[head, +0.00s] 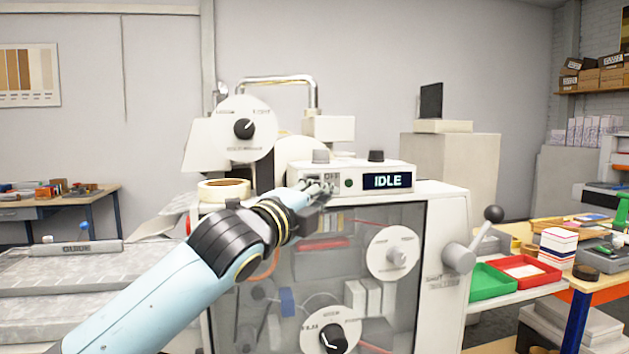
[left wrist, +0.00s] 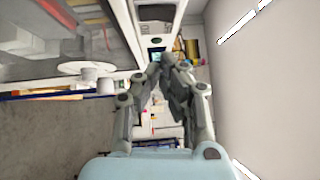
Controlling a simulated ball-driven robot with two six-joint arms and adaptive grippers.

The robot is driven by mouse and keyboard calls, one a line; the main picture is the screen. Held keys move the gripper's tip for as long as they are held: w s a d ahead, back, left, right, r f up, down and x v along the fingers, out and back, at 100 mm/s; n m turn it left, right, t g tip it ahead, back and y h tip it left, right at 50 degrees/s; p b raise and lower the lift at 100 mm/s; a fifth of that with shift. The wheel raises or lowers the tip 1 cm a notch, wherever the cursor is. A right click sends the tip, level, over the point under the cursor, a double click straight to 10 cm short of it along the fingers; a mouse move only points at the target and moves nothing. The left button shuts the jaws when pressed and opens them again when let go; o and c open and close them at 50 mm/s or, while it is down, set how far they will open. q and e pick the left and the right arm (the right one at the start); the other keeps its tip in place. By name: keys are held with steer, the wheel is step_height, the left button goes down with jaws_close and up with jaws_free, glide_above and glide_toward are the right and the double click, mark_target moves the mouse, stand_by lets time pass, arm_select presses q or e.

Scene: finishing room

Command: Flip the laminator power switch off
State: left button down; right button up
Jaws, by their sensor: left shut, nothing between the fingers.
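The laminator (head: 432,225) is a pale machine with a clear front door. Its control box (head: 345,167) on top carries a lit display (head: 388,181) reading IDLE, a dark green round lamp or button (head: 349,183) and a small label reading OFF (head: 331,177). My left gripper (head: 322,190) is shut and empty, with its fingertips in front of the left part of the control box, just by the label. The fingers partly hide the switch area, and I cannot tell the switch's position or whether they touch it. In the left wrist view the fingertips (left wrist: 170,60) meet close to the pale panel.
A tape roll (head: 223,189) lies on the machine left of the control box. A green tray (head: 492,281) and red tray (head: 524,272) are on the right table. A wooden bench (head: 50,207) stands at the left.

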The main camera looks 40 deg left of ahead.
arm_select(q)
steer(key=w+a, duration=0.2)
steer(key=shift+a+r+p, duration=0.15)
steer(key=shift+a+p, duration=0.2)
steer(key=shift+a, duration=0.05)
